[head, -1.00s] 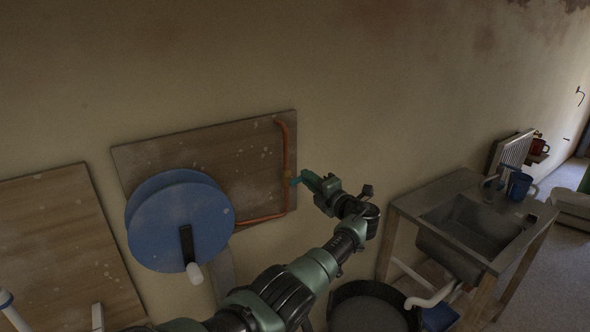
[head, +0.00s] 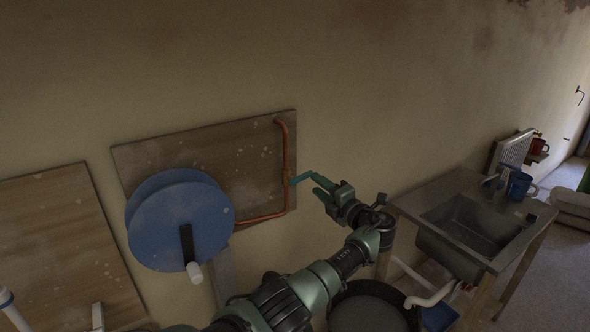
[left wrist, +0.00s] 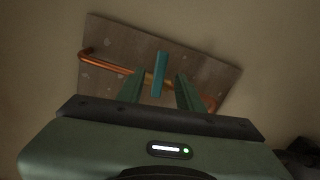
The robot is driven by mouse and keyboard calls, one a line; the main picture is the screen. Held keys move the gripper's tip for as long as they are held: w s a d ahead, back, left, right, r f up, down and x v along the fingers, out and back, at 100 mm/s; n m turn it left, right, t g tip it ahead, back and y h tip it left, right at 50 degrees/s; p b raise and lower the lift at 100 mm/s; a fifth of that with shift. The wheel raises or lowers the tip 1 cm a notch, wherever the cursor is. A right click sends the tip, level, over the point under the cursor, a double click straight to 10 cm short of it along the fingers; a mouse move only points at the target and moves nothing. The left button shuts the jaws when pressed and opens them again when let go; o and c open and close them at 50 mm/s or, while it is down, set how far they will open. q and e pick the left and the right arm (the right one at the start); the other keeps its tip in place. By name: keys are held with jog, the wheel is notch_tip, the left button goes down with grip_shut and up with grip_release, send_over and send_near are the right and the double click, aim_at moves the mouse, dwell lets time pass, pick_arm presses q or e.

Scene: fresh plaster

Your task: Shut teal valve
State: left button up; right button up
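The teal valve handle (head: 301,178) sticks out to the right from the copper pipe (head: 285,152) on a wooden board. In the left wrist view the teal handle (left wrist: 159,72) lies crosswise to the pipe (left wrist: 110,61), near the brass fitting (left wrist: 150,80). My left gripper (head: 317,184) is open, its green fingers just right of the handle in the head view. In the left wrist view the handle appears between the two spread fingers, with gaps on both sides. I cannot tell how far the tips are from it in depth. My right gripper is not in view.
A blue hose reel (head: 165,222) with a white-handled crank stands left of the pipe, before the board (head: 150,158). A sink bench (head: 432,193) stands to the right, with a dark round tub (head: 372,309) below my arm.

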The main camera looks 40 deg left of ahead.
pick_arm(q)
jog(key=v, duration=0.6)
jog(key=shift+d, duration=0.4)
jog(key=shift+s, duration=0.15)
